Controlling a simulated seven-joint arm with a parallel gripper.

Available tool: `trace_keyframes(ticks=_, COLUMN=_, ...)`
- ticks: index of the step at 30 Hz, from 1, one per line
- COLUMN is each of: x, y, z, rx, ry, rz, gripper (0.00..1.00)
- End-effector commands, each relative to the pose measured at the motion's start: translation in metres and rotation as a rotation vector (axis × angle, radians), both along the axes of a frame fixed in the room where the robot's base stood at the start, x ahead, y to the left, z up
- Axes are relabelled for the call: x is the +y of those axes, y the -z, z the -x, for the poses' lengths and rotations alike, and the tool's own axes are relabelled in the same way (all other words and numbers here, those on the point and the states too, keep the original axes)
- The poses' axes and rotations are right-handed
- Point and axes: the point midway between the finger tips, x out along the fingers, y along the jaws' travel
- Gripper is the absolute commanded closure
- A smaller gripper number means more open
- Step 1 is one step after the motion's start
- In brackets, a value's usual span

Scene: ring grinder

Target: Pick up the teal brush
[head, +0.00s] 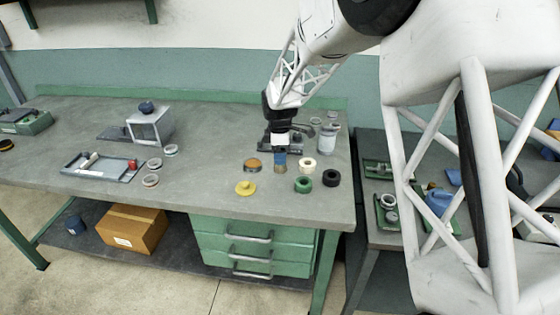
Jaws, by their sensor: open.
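A small upright piece with a blue top and a tan lower part (281,168) stands near the front of the green-framed bench, and looks like the brush. Its colour reads more blue than teal at this size. My gripper (280,151) is directly above it, pointing down, with its fingers open at or just over the blue top. Whether the fingers touch it is too small to tell. The gripper hides part of the top.
Close by stand a cream ring (307,165), a green ring (304,184), a black ring (331,178), an orange-topped disc (252,165) and a yellow piece (245,188). Glass jars (328,136) stand behind right.

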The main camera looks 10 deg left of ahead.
Motion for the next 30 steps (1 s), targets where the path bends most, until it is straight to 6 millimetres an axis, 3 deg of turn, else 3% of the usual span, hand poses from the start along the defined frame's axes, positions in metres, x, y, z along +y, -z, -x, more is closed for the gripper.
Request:
trace_keyframes(ticks=15, x=0.0000, y=-0.0001, z=0.0002, rx=0.000, ry=0.000, rz=0.000, gripper=0.43)
trace_keyframes(ticks=25, x=0.0000, y=-0.0002, z=0.0002, rx=0.000, ry=0.000, rz=0.000, gripper=0.93)
trace_keyframes(ticks=30, x=0.0000, y=-0.0003, z=0.0001, rx=0.000, ry=0.000, rz=0.000, gripper=0.95)
